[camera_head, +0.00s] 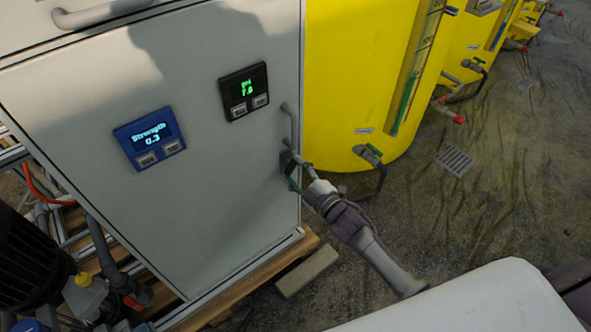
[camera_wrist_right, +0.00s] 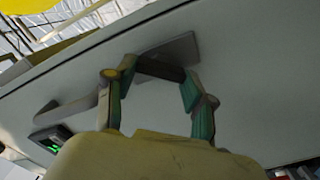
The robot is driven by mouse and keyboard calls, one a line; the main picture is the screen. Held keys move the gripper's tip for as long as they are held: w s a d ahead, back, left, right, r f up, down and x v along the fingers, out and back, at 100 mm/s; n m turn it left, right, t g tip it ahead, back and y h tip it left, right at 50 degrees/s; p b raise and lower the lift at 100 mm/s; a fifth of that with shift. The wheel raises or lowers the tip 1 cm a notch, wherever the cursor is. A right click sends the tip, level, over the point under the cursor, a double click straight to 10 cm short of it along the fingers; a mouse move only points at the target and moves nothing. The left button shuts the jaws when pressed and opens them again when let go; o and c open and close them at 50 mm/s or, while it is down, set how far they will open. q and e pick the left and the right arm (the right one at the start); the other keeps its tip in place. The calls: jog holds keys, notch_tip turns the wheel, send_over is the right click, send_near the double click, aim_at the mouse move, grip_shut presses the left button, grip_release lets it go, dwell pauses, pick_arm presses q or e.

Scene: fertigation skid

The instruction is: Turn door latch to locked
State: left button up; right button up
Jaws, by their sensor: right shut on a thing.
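The grey cabinet door (camera_head: 190,200) fills the left of the head view. Its door latch (camera_head: 286,160) sits near the right edge, below a grey bar handle. My right gripper (camera_head: 293,172) reaches it from the lower right. In the right wrist view, the latch shows as a grey plate (camera_wrist_right: 181,47) with a dark lever (camera_wrist_right: 158,69). The lever lies between the green-padded fingers of my right gripper (camera_wrist_right: 158,78), which is shut on it. The fingers partly cover the latch in the head view. My left gripper is not in view.
The bar handle (camera_head: 291,124) is just above the latch. A blue "Strength 0.3" display (camera_head: 149,138) and a black pH display (camera_head: 244,91) are on the door. Yellow tanks (camera_head: 350,80) stand behind to the right. A black motor (camera_head: 28,262) and pipes are at lower left.

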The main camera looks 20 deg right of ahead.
jog(key=shift+f+n, duration=0.1)
jog(key=shift+n, duration=0.9)
jog(key=shift+n+b, duration=0.3)
jog(key=shift+n, duration=0.9)
jog(key=n, duration=0.2)
jog(key=shift+f+n, duration=0.1)
jog(key=shift+n, duration=0.2)
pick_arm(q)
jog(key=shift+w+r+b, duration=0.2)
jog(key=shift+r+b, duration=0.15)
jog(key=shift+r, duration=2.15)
pick_arm(e)
jog(key=shift+a+n, duration=0.1)
jog(key=shift+n, duration=0.4)
jog(key=o, duration=1.2)
jog(key=shift+c, duration=0.2)
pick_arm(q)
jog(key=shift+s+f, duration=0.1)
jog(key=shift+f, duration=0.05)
